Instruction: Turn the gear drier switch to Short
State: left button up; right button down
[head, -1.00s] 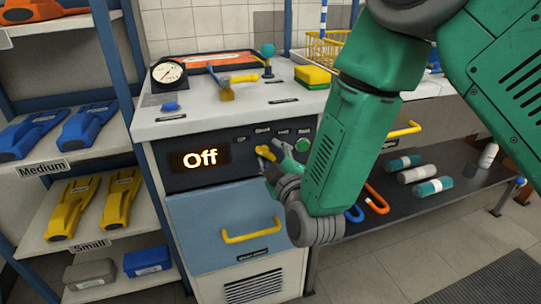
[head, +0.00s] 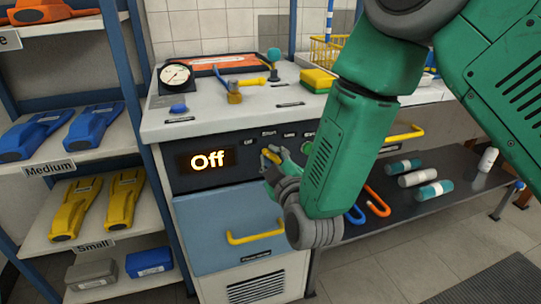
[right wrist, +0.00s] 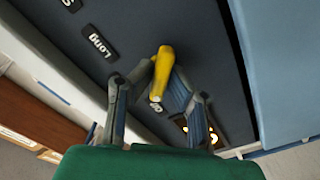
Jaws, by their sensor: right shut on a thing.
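The gear drier switch is a yellow handle (head: 270,156) on the dark front panel (head: 185,180). Its display (head: 208,160) reads "Off". In the right wrist view the yellow switch (right wrist: 163,65) stands between my fingers and extends past them. My right gripper (head: 277,162) is shut on the switch; it also shows in the right wrist view (right wrist: 150,90). Small labels run above the switch, among them "Short" (head: 269,134) and "Long" (right wrist: 98,42). My forearm hides the panel's right part. My left gripper is not in view.
A blue drawer (head: 215,215) with a yellow handle (head: 256,237) sits below the panel.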

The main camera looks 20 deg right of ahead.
jog(key=m+p, duration=0.2)
jog(key=m, duration=0.2)
jog(key=shift+s+m, duration=0.1)
jog(key=shift+m, duration=0.3)
jog(key=shift+d+f+m+p, duration=0.1)
jog(key=shift+m+p, duration=0.4)
jog(key=shift+m, duration=0.5)
jog(key=shift+d+f+m+p, duration=0.1)
jog(key=shift+m+p, duration=0.4)
jog(key=shift+m, duration=0.5)
jog(key=c, duration=1.6)
grip_release()
jog(key=shift+r, duration=0.1)
jog(key=s, duration=1.2)
jog(key=shift+d, duration=0.15)
